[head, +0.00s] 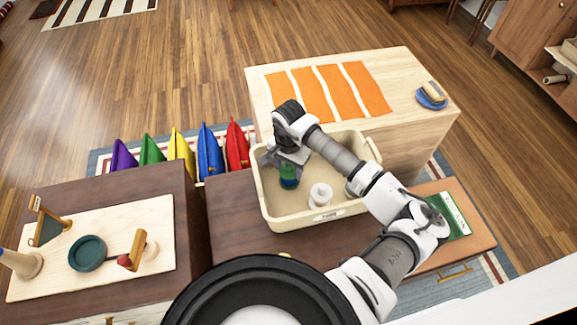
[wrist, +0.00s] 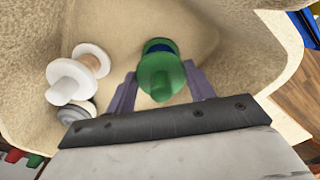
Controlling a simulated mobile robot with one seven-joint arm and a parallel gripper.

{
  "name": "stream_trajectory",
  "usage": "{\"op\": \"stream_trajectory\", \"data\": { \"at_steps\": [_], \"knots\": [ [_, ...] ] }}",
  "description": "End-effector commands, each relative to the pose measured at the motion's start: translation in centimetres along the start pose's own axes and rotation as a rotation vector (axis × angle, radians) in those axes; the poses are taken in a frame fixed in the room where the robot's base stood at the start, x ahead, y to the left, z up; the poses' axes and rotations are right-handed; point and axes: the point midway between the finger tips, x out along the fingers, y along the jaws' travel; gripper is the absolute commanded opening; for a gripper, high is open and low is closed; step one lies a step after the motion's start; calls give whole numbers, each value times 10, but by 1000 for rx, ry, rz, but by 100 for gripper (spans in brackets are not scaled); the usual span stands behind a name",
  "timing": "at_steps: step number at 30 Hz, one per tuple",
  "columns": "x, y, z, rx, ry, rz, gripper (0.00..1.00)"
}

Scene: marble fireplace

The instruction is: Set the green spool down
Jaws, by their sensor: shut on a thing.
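The green spool (head: 289,171) is at the left side of the inside of a beige bin (head: 272,209), with a dark blue band around its middle. It also shows in the wrist view (wrist: 160,74), upper middle. My gripper (head: 287,158) reaches down into the bin from above. In the wrist view its two purple-grey fingers (wrist: 161,92) stand on either side of the green spool, shut on it. I cannot tell whether the spool touches the bin floor.
A white spool (head: 320,194) stands in the bin, right of the green one; a grey-white one (wrist: 77,112) is near it in the wrist view. Behind is a wooden table with orange strips (head: 345,90). A board with wooden pieces (head: 100,225) lies lower left.

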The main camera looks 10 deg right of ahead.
Motion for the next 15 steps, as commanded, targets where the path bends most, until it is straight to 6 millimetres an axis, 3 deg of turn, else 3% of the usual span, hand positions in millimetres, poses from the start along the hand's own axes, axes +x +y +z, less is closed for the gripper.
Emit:
{"op": "stream_trajectory", "data": {
  "at_steps": [1, 6, 15],
  "knots": [
    [1, 0, 0, 0, 1, 0, 56],
    [0, 0, 0, 0, 0, 0, 75],
    [-1, 0, 0, 0, -1, 0, 75]
  ]
}}
